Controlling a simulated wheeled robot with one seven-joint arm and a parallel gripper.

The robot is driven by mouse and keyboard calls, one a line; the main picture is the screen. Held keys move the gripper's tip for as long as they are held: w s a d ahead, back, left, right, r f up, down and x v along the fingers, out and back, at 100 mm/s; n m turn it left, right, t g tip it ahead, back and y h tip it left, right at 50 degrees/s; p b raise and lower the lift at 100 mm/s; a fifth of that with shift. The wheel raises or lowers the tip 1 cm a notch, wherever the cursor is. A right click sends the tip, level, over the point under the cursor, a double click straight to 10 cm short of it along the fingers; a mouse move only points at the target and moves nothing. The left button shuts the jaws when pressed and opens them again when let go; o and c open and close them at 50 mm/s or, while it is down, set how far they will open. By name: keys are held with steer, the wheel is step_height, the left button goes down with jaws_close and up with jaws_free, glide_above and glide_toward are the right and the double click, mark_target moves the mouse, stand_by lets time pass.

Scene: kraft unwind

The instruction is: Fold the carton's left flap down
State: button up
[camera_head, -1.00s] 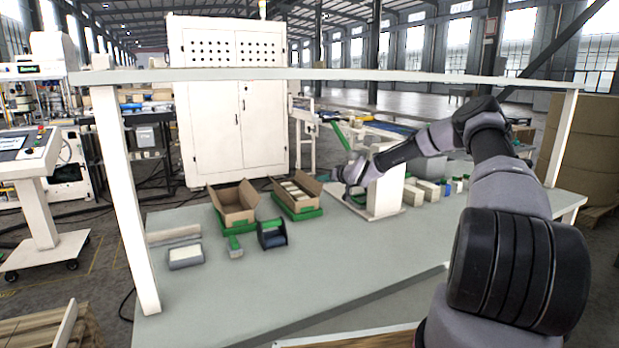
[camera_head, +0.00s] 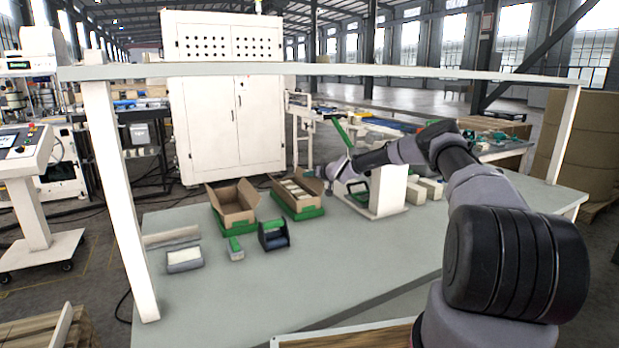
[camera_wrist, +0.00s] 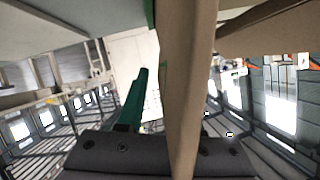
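Two open brown cartons stand on green trays on the table: an empty-looking one at the left (camera_head: 233,208), and one to its right (camera_head: 292,203) with pale goods inside. The right carton's flap on its left side (camera_head: 280,184) stands up and outward; its right flap (camera_head: 312,184) also stands up. My gripper (camera_head: 320,173) is low beside that right flap, and its fingers are too small to make out. In the wrist view a brown cardboard edge (camera_wrist: 190,75) runs close across the dark gripper body (camera_wrist: 105,150). I cannot tell whether they touch.
A white stand (camera_head: 389,190) is just right of the gripper, with a slanting green bar (camera_head: 343,132) behind. A dark blue and green dispenser (camera_head: 273,236), a small green-topped tool (camera_head: 235,249) and a grey tray (camera_head: 184,259) lie at the front. The near table (camera_head: 340,265) is clear.

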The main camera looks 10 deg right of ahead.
steer(key=shift+w+a+f, duration=0.2)
steer(key=shift+w, duration=0.2)
jaws_close()
stand_by(1.3)
